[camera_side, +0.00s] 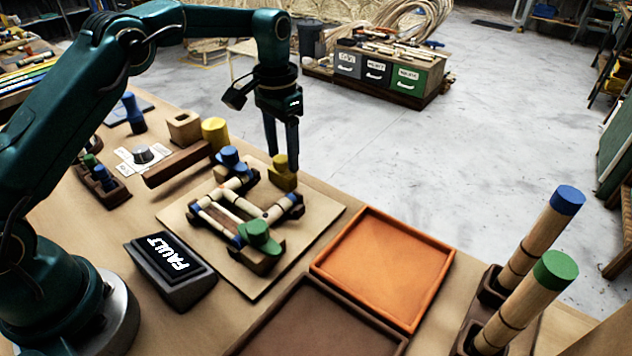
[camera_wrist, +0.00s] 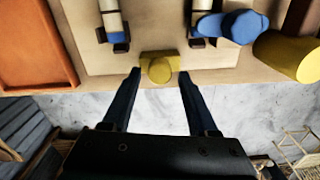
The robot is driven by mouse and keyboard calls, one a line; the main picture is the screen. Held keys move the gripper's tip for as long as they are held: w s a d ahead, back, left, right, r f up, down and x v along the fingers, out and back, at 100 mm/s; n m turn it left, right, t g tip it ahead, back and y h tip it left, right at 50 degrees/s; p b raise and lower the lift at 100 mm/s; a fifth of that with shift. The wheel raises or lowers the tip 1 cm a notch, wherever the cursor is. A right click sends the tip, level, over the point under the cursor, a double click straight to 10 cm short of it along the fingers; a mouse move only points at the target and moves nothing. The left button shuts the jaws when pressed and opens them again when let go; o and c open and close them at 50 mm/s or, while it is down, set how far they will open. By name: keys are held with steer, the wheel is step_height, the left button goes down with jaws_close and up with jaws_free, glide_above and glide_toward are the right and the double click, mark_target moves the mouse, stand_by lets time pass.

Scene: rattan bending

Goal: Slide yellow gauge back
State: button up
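The yellow gauge (camera_side: 283,172) is a small yellow block with a rounded top at the far edge of the wooden board (camera_side: 325,205). In the wrist view the yellow gauge (camera_wrist: 160,68) lies just beyond and between my fingertips. My gripper (camera_side: 282,160) points straight down at the gauge. Its two fingers stand apart, one on each side of the gauge in the wrist view (camera_wrist: 160,75), with visible gaps. Whether the fingertips have come down level with the gauge is hard to tell.
The rattan frame (camera_side: 235,205) sits on the board with a blue gauge (camera_side: 230,158) and a green gauge (camera_side: 258,236). A larger yellow cylinder (camera_side: 215,132) stands left. An orange tray (camera_side: 385,265) and a sign reading FAULT (camera_side: 170,268) flank the board.

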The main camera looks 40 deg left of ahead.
mark_target(282, 157)
steer(key=shift+s, duration=0.1)
steer(key=shift+r, duration=2.55)
